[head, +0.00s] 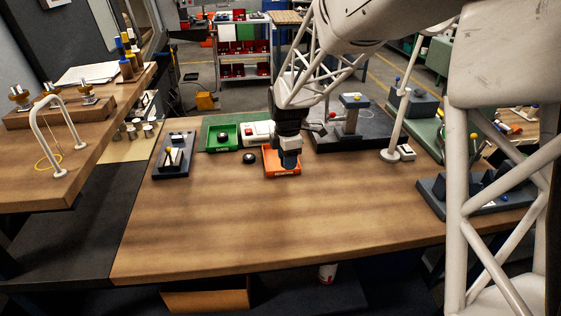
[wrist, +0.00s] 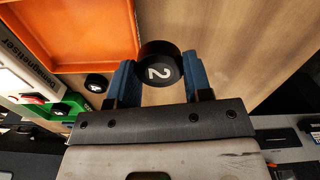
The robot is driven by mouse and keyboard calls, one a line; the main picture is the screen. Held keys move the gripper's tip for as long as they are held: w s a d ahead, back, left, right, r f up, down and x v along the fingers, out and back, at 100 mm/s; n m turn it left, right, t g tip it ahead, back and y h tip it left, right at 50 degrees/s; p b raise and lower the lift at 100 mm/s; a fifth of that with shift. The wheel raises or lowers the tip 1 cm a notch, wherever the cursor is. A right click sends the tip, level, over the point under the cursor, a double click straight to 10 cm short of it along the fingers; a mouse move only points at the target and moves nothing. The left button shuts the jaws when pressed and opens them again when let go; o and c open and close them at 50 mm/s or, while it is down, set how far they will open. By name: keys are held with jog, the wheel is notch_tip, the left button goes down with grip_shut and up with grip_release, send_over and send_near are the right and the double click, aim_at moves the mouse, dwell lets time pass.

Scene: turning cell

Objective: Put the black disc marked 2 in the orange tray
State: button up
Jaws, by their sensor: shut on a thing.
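My gripper (head: 290,164) is shut on the black disc marked 2 (wrist: 160,70), which sits between its two blue fingers in the wrist view with the white number facing the camera. In the head view the disc is hidden by the fingers. The orange tray (head: 269,168) is behind and around the gripper's outline in the head view. In the wrist view the tray (wrist: 80,30) is at the upper left, and bare wood shows behind the disc, just beside the tray's edge. I cannot tell the disc's height exactly.
A second black disc (head: 249,158) lies on the table left of the orange tray. A green tray (head: 211,146) holds another black disc. A white box with a red button (head: 257,132) stands beside it. A dark fixture (head: 173,158) is at left. The front tabletop is clear.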

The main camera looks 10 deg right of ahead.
jog(key=s, duration=0.3)
jog(key=s+f, duration=0.1)
jog(key=s, duration=0.1)
jog(key=shift+d+f, duration=0.1)
jog(key=shift+d, duration=0.2)
jog(key=w, duration=0.5)
jog(key=w+f, duration=0.1)
jog(key=w, duration=0.4)
jog(key=w+a, duration=0.1)
jog(key=w, duration=0.5)
jog(key=shift+a+f, duration=0.1)
jog(key=shift+f, duration=0.15)
jog(key=shift+f, duration=0.1)
jog(key=shift+f, duration=1.65)
jog(key=shift+f, duration=0.15)
jog(key=o, duration=1)
jog(key=shift+o, duration=0.2)
